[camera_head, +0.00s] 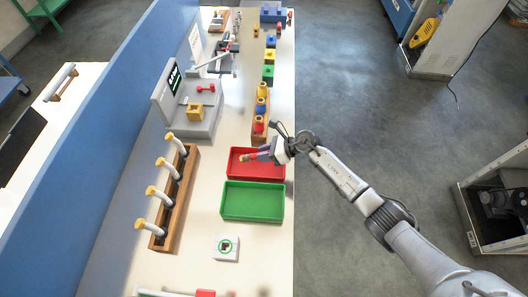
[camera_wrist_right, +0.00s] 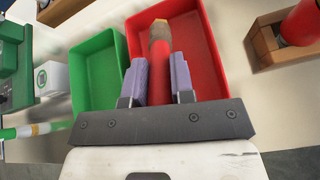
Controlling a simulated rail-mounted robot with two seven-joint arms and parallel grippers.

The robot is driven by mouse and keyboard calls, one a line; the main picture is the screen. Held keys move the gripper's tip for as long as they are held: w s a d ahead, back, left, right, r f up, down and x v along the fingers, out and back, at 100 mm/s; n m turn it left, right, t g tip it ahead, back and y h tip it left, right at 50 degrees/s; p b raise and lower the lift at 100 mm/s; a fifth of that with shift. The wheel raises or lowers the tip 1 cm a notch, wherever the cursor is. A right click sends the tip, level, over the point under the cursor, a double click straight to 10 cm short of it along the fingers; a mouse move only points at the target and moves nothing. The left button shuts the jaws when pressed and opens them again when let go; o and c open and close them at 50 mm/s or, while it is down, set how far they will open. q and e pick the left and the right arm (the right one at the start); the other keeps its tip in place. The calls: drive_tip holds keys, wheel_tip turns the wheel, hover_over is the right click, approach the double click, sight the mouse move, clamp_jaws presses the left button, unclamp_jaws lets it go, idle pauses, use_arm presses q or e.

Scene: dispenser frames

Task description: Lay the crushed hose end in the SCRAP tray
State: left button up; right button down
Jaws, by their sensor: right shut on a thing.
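My right gripper (camera_head: 262,153) is shut on a hose end, a red cylinder with a tan and brown tip. The hose end (camera_wrist_right: 159,56) stands out between the two purple fingers (camera_wrist_right: 160,82) in the wrist view. Its tip also shows small in the head view (camera_head: 244,158). The gripper holds it over the red tray (camera_head: 240,174), which also shows in the wrist view (camera_wrist_right: 205,55). No SCRAP label is legible on it. The tray looks empty where it shows; the gripper and hose hide part of it. My left gripper is not in view.
An empty green tray (camera_head: 252,204) lies beside the red one. A wooden rack (camera_head: 179,205) with several white, tan-topped pieces stands left. A wooden holder (camera_head: 259,131) with coloured pieces stands behind the red tray. A white box (camera_head: 226,249) sits nearer; a blue wall (camera_head: 120,140) bounds the bench.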

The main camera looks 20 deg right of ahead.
drive_tip(key=c, duration=0.9)
unclamp_jaws()
drive_tip(key=b+v, duration=0.1)
drive_tip(key=v, duration=1.3)
drive_tip(key=shift+a, duration=0.1)
